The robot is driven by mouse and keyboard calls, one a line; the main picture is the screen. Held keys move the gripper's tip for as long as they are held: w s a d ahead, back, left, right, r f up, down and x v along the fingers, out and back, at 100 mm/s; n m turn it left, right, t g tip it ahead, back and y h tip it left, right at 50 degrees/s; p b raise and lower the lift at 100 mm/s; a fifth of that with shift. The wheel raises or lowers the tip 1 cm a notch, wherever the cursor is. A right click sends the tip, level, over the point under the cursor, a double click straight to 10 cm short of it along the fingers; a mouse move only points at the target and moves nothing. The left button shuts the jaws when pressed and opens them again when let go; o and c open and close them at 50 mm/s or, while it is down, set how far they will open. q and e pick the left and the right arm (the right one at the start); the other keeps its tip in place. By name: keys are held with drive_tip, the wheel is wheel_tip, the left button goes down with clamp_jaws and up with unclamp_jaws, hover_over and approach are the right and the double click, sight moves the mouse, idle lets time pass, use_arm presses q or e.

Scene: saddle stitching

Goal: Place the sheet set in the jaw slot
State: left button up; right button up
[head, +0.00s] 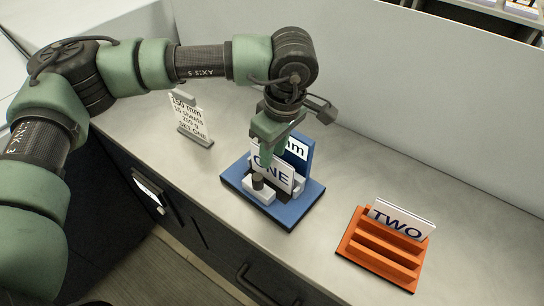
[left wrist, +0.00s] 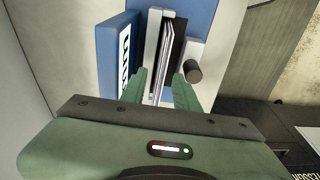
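The sheet set marked ONE (head: 273,174) stands at the blue jaw fixture (head: 296,212), slightly tilted in the head view. In the left wrist view the sheets (left wrist: 166,52) show edge-on between a white jaw (left wrist: 152,45) and a dark plate beside a white block with a dark knob (left wrist: 194,70). Their lower edge is hidden, so I cannot tell how deep they sit. My left gripper (head: 266,158) is over the set. In the left wrist view its green fingers (left wrist: 160,80) are apart on either side of the sheets, with gaps. My right gripper is not in view.
An orange rack (head: 382,250) holding a card marked TWO (head: 401,219) stands to the right. A label card (head: 189,117) on a small stand is at the left. A wall runs behind the grey counter. The counter between fixture and rack is clear.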

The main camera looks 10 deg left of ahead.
use_arm(q)
wheel_tip(320, 180, up, 10)
drive_tip(key=d+b, duration=0.1)
drive_tip(key=b, duration=0.1)
drive_tip(key=shift+s+d, duration=0.2)
drive_tip(key=shift+s, duration=0.15)
drive_tip(key=shift+f, duration=0.15)
